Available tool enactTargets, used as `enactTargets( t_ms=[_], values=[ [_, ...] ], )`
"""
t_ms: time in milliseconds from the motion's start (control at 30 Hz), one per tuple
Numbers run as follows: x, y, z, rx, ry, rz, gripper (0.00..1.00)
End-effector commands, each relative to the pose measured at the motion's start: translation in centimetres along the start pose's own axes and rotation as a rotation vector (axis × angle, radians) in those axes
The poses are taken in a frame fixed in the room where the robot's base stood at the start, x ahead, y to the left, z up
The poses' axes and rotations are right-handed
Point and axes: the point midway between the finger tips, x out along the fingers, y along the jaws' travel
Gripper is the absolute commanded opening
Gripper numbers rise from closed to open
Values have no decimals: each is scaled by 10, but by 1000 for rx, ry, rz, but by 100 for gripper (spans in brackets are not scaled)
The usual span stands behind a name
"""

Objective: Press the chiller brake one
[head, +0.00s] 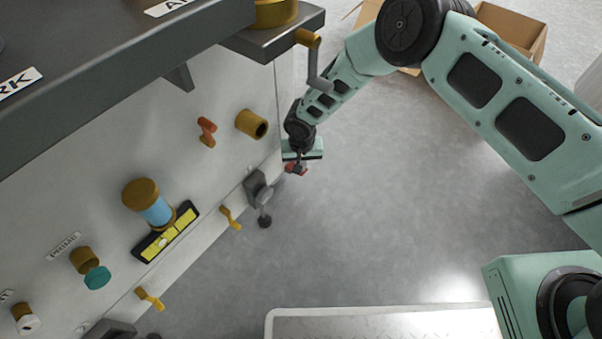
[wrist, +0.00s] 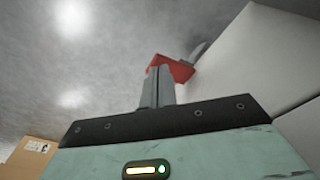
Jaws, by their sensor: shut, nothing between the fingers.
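My gripper (head: 301,156) hangs low at the right end of the white machine in the head view. In the wrist view my gripper (wrist: 159,82) shows two grey fingers closed together with nothing between them. A small red tab (wrist: 178,68), which looks like the brake, lies just past the fingertips, with a grey piece at its right. The red tab also shows just below my gripper in the head view (head: 296,169). I cannot tell whether the fingertips touch it. No brake label is readable.
The white machine front (head: 200,165) carries pipe stubs, yellow valve handles (head: 231,217) and a grey bracket with a dark foot (head: 264,220). A cardboard box (head: 512,30) stands at the back right. Grey floor (head: 390,220) is clear right of the machine.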

Motion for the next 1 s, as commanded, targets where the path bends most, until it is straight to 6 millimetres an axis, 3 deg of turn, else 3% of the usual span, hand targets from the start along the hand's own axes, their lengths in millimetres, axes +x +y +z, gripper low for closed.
enactTargets(
  t_ms=[500,800,1000],
  values=[
    [6,0,0,0,1,0,0],
    [36,0,3,-1,1,-1,0],
    [26,-1,4,-2,1,-1,0]
  ],
)
